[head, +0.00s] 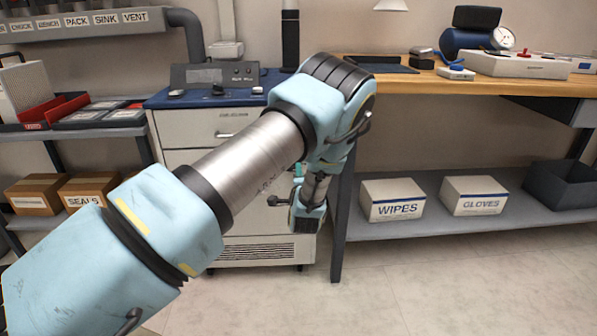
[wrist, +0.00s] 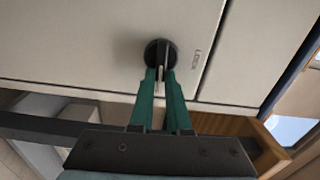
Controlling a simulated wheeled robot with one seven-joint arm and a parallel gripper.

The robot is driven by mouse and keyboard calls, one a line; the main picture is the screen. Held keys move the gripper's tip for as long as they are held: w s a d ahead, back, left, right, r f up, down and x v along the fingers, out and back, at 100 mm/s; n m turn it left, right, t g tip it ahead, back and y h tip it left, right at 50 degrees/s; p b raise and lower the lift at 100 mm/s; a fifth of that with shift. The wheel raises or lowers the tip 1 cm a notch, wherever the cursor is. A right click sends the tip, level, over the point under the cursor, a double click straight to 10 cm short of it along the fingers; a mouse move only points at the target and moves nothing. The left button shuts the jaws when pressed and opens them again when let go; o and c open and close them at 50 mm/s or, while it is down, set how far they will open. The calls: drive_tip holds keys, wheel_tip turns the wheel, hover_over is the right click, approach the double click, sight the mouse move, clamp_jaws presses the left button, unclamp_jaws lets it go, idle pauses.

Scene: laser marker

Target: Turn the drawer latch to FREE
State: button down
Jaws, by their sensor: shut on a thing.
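The drawer latch (wrist: 160,47) is a round dark knob with a raised bar across it, on a pale cabinet front. My gripper (wrist: 160,72) has its two green fingers closed around the latch's bar in the wrist view. The bar runs roughly up and down in that picture. A small label (wrist: 196,61) that seems to read LOCK is to the right of the knob. No FREE mark can be made out. In the head view my arm covers the latch, and the white drawer cabinet (head: 185,125) shows behind it.
A wooden-topped bench (head: 400,85) stands right of the cabinet. Its lower shelf holds a WIPES box (head: 393,200), a GLOVES box (head: 473,196) and a dark bin (head: 562,185). A shelf unit with a SEALS box (head: 86,192) is at left. The floor at front right is clear.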

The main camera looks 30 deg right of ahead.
drive_tip(key=shift+f+m, duration=0.1)
drive_tip(key=shift+m, duration=0.3)
drive_tip(key=c, duration=0.9)
unclamp_jaws()
drive_tip(key=shift+s, duration=0.1)
drive_tip(key=v, duration=1)
drive_tip(key=shift+s+a+p, duration=0.2)
drive_tip(key=shift+s+p, duration=0.05)
drive_tip(key=shift+p, duration=0.05)
